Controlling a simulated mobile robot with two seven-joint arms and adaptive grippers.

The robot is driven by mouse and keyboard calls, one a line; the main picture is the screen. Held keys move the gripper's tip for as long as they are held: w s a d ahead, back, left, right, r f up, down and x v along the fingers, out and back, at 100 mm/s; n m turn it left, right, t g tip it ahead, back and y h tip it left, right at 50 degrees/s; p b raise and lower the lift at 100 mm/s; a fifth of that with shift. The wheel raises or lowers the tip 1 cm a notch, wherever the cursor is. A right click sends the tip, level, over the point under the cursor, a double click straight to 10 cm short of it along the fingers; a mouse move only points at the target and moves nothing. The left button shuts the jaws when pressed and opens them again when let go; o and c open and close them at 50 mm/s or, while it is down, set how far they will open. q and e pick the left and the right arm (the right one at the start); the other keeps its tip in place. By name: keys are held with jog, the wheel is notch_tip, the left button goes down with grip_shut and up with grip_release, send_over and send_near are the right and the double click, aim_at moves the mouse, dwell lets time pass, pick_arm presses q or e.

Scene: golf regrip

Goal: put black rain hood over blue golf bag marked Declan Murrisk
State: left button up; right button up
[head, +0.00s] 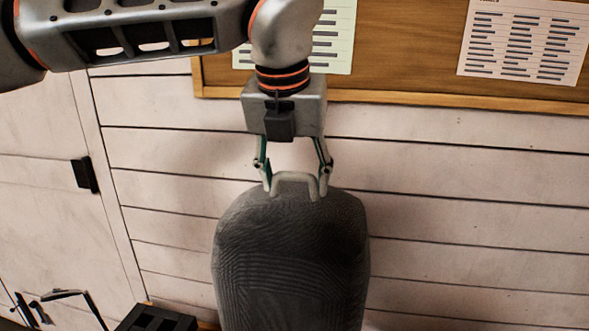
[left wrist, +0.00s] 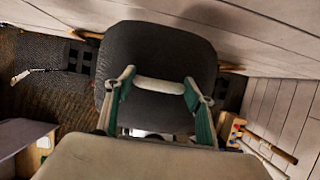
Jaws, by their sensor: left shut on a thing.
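The black rain hood (head: 290,262), a tall dark grey rounded shell, hangs upright below my left gripper (head: 296,186) in the head view. The gripper's fingers are shut on the pale loop handle (head: 296,178) at the hood's top. In the left wrist view the hood (left wrist: 160,48) fills the upper middle, with the handle (left wrist: 160,86) between the two green-sided fingers (left wrist: 160,98). The hood's lower end is cut off in the head view. I see no blue golf bag or name marking in either view. My right gripper does not show.
A white plank wall (head: 460,200) stands behind the hood, with a cork notice board (head: 410,60) above. A pale door with a black handle (head: 85,175) is at left. A black slotted thing (head: 155,318) sits low left. A box with coloured items (left wrist: 235,132) shows in the wrist view.

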pick_arm(q)
notch_tip(320, 180, down, 11)
jog(key=b, duration=0.4)
jog(key=shift+r, duration=0.2)
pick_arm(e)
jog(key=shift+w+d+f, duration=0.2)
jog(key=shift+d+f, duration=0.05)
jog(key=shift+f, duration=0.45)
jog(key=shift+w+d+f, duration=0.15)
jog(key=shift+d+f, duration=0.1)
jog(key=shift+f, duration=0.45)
pick_arm(q)
jog(key=shift+f, duration=0.15)
notch_tip(320, 180, down, 10)
jog(key=b, duration=0.3)
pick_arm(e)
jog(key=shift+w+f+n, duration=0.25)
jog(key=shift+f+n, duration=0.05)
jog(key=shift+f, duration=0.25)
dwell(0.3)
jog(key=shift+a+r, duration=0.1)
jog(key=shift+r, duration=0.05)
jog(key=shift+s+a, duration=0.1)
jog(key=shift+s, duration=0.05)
